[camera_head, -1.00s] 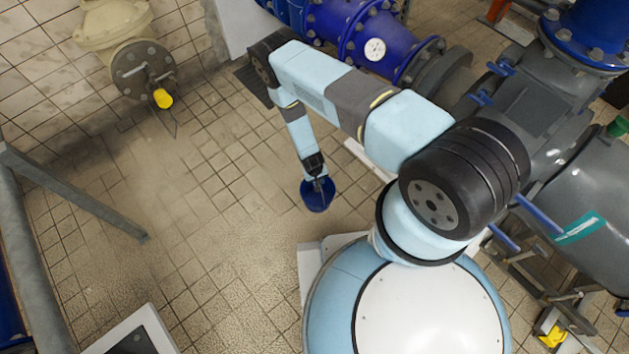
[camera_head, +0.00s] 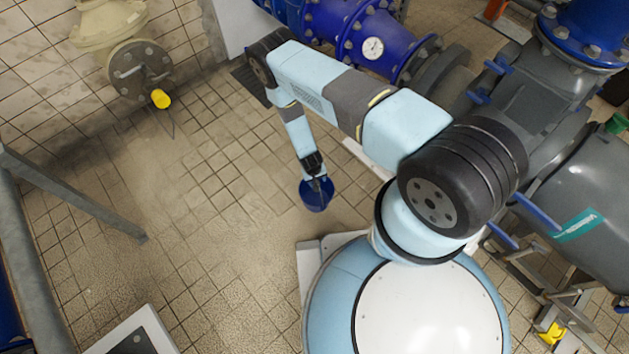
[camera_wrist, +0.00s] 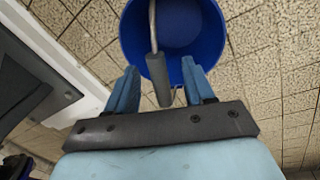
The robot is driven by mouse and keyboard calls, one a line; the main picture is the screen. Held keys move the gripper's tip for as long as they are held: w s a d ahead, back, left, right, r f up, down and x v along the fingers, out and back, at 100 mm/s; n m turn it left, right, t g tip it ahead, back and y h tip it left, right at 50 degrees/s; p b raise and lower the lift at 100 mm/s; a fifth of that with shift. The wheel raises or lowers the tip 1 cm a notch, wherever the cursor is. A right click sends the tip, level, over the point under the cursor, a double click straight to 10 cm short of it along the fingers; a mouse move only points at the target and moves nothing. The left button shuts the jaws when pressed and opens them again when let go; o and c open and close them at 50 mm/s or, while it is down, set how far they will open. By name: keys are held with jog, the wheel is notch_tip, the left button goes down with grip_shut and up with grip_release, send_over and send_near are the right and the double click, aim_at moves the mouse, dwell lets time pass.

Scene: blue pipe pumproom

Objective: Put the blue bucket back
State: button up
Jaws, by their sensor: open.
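The blue bucket (camera_head: 315,196) stands on the tiled floor in the head view, just in front of my base. In the wrist view the bucket (camera_wrist: 190,25) fills the upper middle, and I look into its open top. Its handle has a grey grip (camera_wrist: 159,80), which lies between my two blue fingers. My gripper (camera_wrist: 163,76) is open, with one finger on each side of the grip and a gap visible beside them. In the head view my gripper (camera_head: 318,178) is over the bucket, and its fingers are too small to make out.
Blue pipes (camera_head: 375,40) and grey pump bodies (camera_head: 595,190) stand at the upper right. A flanged valve with a yellow handle (camera_head: 161,98) is at the upper left wall. A grey metal frame (camera_head: 70,195) is at the left. The tiled floor left of the bucket is clear.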

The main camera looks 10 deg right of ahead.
notch_tip(320, 180, up, 13)
jog(key=a, duration=0.2)
jog(key=shift+s, duration=0.25)
jog(key=shift+r, duration=0.1)
